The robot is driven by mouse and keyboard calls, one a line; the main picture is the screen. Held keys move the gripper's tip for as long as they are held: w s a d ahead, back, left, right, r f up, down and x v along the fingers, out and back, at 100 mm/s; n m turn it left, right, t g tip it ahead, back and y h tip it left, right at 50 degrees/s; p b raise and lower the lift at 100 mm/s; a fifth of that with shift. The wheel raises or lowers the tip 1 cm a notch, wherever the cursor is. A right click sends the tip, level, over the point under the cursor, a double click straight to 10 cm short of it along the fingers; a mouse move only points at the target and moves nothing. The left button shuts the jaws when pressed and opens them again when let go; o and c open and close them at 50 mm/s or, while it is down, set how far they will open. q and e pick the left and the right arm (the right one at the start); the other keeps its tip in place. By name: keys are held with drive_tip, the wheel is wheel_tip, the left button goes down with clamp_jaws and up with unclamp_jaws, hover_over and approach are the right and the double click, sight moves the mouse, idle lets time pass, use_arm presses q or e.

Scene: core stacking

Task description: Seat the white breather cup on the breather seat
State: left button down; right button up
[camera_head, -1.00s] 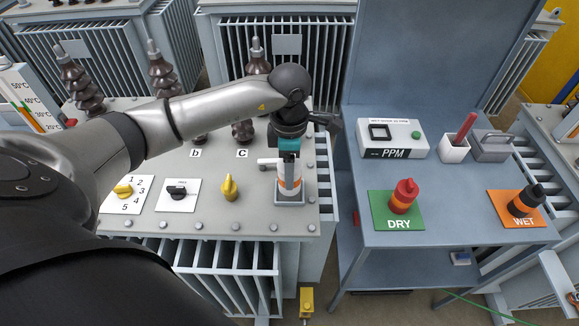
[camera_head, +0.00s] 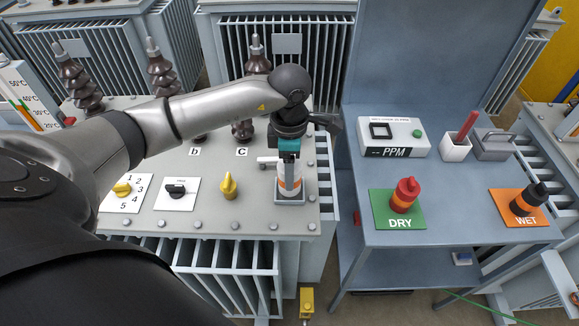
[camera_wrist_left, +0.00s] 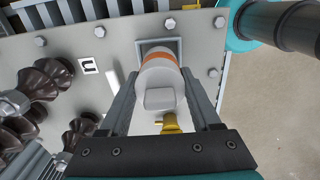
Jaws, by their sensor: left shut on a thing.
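The white breather cup (camera_wrist_left: 160,85) with an orange band is between the fingers of my left gripper (camera_wrist_left: 165,100), which is shut on it. In the head view the cup (camera_head: 291,183) stands upright at the right end of the transformer lid, below my left gripper (camera_head: 289,160). The breather seat (camera_head: 290,200), a square grey frame, is directly under the cup; it also shows in the left wrist view (camera_wrist_left: 170,43). The cup's lower end is at the seat, but I cannot tell whether it rests fully in it. My right gripper is not in view.
A yellow knob (camera_head: 229,187) and a black knob (camera_head: 177,190) stand left of the seat.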

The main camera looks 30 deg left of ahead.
use_arm(q)
drive_tip(key=shift+f+b, duration=0.6)
drive_tip(key=shift+f, duration=0.2)
unclamp_jaws()
drive_tip(key=shift+r, duration=0.1)
wheel_tip(320, 180, up, 15)
drive_tip(key=shift+r+p, duration=0.1)
drive_tip(key=shift+p, duration=0.5)
